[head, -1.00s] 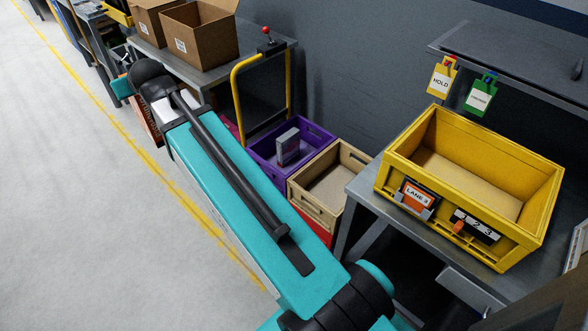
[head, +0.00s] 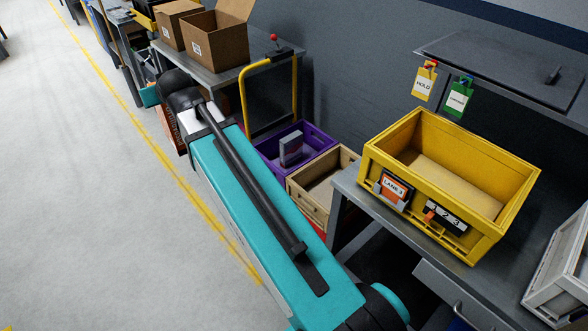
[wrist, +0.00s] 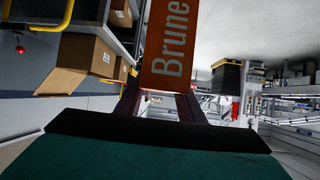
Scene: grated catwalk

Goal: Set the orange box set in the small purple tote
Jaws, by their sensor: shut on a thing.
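The orange box set (wrist: 168,45), with "Brune" lettering, is between the fingers of my gripper (wrist: 159,98) in the wrist view. My gripper is shut on it. In the head view only a strip of the box set (head: 169,128) shows beside the end of my arm, and the arm hides most of the gripper. The small purple tote (head: 316,138) stands low beside the yellow-railed cart, right of my arm. A grey box (head: 291,149) stands inside it. My arm covers part of the tote's near left side. The held box set is apart from the tote, to its left.
A tan crate (head: 308,199) stands right beside the purple tote. A yellow tote (head: 455,226) sits on a grey bench at right. The yellow rail (head: 241,100) rises behind the purple tote. Cardboard boxes (head: 215,42) stand on a far table. Left floor is open.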

